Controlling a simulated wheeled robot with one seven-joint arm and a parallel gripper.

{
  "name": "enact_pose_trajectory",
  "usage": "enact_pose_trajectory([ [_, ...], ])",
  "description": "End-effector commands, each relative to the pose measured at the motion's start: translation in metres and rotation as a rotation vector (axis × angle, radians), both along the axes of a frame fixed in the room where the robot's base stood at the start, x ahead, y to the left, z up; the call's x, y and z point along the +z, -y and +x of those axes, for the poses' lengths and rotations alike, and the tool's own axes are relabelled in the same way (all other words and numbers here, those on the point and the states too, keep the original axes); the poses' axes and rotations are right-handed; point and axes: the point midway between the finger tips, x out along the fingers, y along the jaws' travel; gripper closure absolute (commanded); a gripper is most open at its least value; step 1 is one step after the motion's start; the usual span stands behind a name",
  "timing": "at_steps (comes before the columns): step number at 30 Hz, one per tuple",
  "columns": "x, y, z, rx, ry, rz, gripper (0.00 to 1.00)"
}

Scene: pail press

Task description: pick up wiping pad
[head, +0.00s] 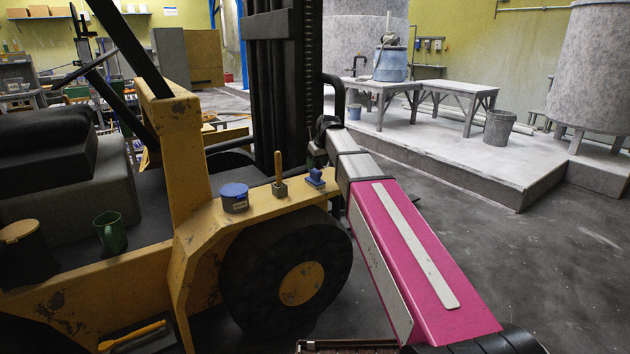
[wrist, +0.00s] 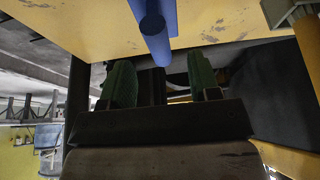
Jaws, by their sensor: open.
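The wiping pad appears to be the small blue block with a raised handle (head: 315,179), standing on the yellow fender of the forklift. It shows in the wrist view as a blue shape (wrist: 153,28) at the top, in front of the fingers and roughly between them. My gripper (wrist: 160,80) is open, with its two green-faced fingers apart and nothing visible between them. The fingertips look close to the pad but do not enclose it. In the head view my gripper (head: 318,152) is small and dark, just above the pad, and its fingers are hard to make out.
A wooden-handled tool (head: 279,188) stands left of the pad, then a blue tin (head: 234,198). A green mug (head: 111,232) is farther left. The black mast (head: 272,80) rises close behind. Worktables (head: 455,92) and a bucket (head: 499,127) stand on a platform. Floor at right is clear.

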Motion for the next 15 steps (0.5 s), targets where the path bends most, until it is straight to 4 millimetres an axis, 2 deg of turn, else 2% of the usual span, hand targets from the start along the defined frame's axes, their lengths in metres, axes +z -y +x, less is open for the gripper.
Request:
enact_pose_trajectory([
  [9,-0.037,-0.008,0.014,0.000,-0.002,0.000,0.44],
  [15,-0.045,-0.010,0.017,0.000,0.001,0.001,0.44],
])
